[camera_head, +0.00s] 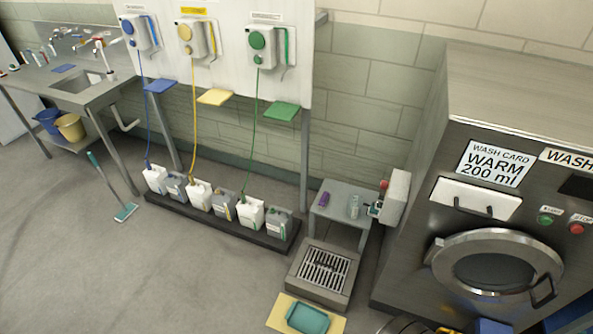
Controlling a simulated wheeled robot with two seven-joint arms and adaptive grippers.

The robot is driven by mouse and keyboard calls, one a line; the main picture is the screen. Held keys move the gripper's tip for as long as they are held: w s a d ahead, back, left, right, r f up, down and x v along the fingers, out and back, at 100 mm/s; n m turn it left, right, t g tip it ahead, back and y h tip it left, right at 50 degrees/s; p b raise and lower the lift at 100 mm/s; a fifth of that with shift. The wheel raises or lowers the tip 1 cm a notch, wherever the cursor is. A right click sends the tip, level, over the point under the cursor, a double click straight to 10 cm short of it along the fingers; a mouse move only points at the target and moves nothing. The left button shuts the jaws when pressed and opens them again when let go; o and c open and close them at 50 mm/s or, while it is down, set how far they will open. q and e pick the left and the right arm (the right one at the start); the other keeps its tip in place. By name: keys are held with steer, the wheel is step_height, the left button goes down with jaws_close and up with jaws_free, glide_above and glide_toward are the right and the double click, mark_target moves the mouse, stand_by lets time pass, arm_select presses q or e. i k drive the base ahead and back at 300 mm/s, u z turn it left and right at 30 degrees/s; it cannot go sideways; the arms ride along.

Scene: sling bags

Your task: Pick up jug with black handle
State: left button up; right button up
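No jug with a clearly black handle can be made out. A dark-and-white item at the table's right edge, beside the wall box, is also unclear.
A floor grate (324,270) and a teal tray (307,319) lie in front. A washing machine (497,215) stands right. White canisters (250,213) line a dark plinth. The left floor is mostly clear, with a mop (125,212).

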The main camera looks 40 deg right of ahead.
mark_target(355, 203)
steer(key=z, duration=0.05)
steer(key=i, duration=1.85)
steer(key=z, duration=0.8)
steer(key=i, duration=0.95)
steer(key=z, duration=1.45)
steer(key=i, duration=0.7)
steer(key=z, duration=0.5)
